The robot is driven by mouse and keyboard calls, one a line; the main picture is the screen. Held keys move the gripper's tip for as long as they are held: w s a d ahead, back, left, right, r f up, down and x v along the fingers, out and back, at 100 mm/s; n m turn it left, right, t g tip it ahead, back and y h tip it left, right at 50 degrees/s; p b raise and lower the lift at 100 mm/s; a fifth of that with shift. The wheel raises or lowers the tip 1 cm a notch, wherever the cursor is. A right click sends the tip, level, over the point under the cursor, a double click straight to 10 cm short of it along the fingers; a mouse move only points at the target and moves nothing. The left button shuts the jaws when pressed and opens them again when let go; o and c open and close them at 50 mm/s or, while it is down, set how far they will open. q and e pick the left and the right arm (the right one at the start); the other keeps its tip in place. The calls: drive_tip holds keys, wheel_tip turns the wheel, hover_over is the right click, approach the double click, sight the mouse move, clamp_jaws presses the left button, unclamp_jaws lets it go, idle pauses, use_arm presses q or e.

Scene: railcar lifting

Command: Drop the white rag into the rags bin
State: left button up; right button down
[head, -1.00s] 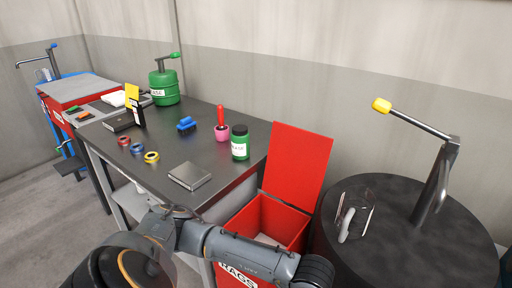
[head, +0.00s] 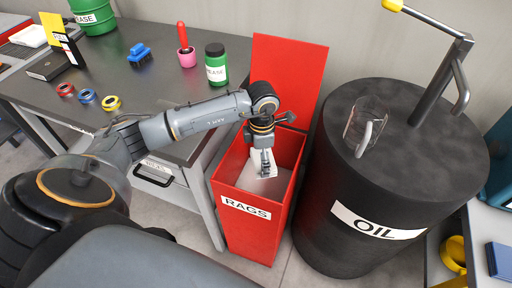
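The red rags bin (head: 250,230), labelled RAGS, stands on the floor between the workbench and the oil drum, with its red lid (head: 290,75) raised. My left gripper (head: 265,166) points down inside the bin's mouth. White material, which looks like the white rag (head: 262,177), shows around its fingertips above the pale bin interior. I cannot tell whether the fingers are shut on it. Another white folded item (head: 30,37) lies on the workbench at the far left. My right gripper is not in view.
The black oil drum (head: 325,220) stands close right of the bin, with a clear jug and a pump on top. The dark workbench (head: 125,75) on the left holds tape rings, a blue brush, a pink pot and a green grease jar (head: 216,65).

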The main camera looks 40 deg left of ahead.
use_arm(q)
drive_tip(key=w+a+n, duration=0.1)
drive_tip(key=n, duration=0.1)
drive_tip(key=w+a+n, duration=0.1)
drive_tip(key=n, duration=0.2)
drive_tip(key=w+a+n, duration=0.1)
drive_tip(key=n, duration=0.1)
drive_tip(key=shift+a+r+n, duration=0.1)
drive_tip(key=shift+r+n, duration=0.2)
drive_tip(key=shift+n, duration=0.1)
drive_tip(key=f+n+b, duration=0.2)
drive_tip(key=f, duration=0.1)
drive_tip(key=a+f+n+b, duration=0.1)
drive_tip(key=b, duration=0.1)
drive_tip(key=shift+w+f, duration=0.3)
drive_tip(key=shift+w, duration=0.05)
drive_tip(key=shift+f+b, duration=0.5)
drive_tip(key=shift+f, duration=0.05)
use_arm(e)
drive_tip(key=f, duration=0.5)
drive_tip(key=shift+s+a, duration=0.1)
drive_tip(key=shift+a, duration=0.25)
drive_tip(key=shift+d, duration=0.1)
use_arm(q)
drive_tip(key=o, duration=0.8)
drive_tip(key=shift+c, duration=0.2)
